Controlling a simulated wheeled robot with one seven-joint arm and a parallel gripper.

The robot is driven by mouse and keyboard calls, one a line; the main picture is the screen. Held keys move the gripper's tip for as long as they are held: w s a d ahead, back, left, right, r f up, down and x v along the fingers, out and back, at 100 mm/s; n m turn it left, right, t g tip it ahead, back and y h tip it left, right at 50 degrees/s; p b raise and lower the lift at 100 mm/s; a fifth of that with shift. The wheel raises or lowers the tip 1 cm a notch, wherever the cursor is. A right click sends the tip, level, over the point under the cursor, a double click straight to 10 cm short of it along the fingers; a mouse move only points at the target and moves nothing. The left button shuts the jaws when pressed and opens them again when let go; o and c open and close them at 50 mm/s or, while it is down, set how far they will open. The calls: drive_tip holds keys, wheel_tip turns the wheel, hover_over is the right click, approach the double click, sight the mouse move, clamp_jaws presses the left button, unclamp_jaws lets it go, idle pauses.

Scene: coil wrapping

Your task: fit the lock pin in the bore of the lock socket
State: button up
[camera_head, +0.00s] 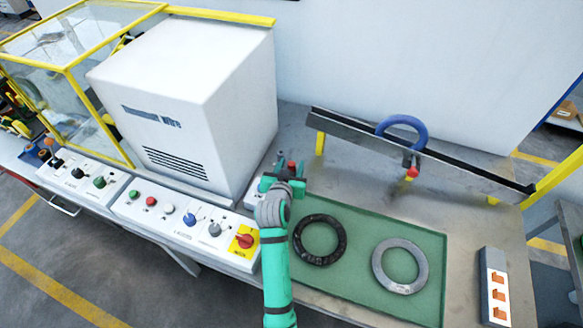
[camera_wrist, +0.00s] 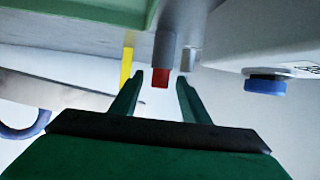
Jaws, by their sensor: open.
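A red-tipped piece (camera_head: 292,165), which looks like the lock pin, stands upright just beyond my gripper (camera_head: 287,180). In the wrist view, which looks upside down, its red end (camera_wrist: 160,79) shows on a grey cylinder (camera_wrist: 165,48). My gripper (camera_wrist: 161,77) is open, with one finger on each side of the red end in the picture. I cannot tell whether they touch it. A small fitting (camera_head: 409,160) with a red part hangs at the rail; it may be the lock socket, but its bore cannot be made out.
A sloping rail (camera_head: 345,128) carries a blue ring (camera_head: 402,123). A green mat (camera_head: 345,272) holds a black ring (camera_head: 320,240) and a grey ring (camera_head: 399,266). A white cabinet (camera_head: 200,85) and control panels (camera_head: 180,215) stand at left. The metal table is bare between mat and rail.

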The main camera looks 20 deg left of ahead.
sight(291, 162)
drive_tip(key=shift+w+f, duration=0.25)
drive_tip(key=shift+w, duration=0.25)
clamp_jaws()
drive_tip(key=shift+r, duration=0.1)
drive_tip(key=r, duration=0.9)
drive_tip(key=shift+w+a+r, duration=0.2)
drive_tip(key=shift+a, duration=0.1)
drive_tip(key=w+a+r, duration=0.1)
drive_tip(key=w+a, duration=0.4)
drive_tip(key=a, duration=0.1)
drive_tip(key=shift+w+r, duration=0.25)
drive_tip(key=shift+w, duration=0.15)
drive_tip(key=shift+d, duration=0.1)
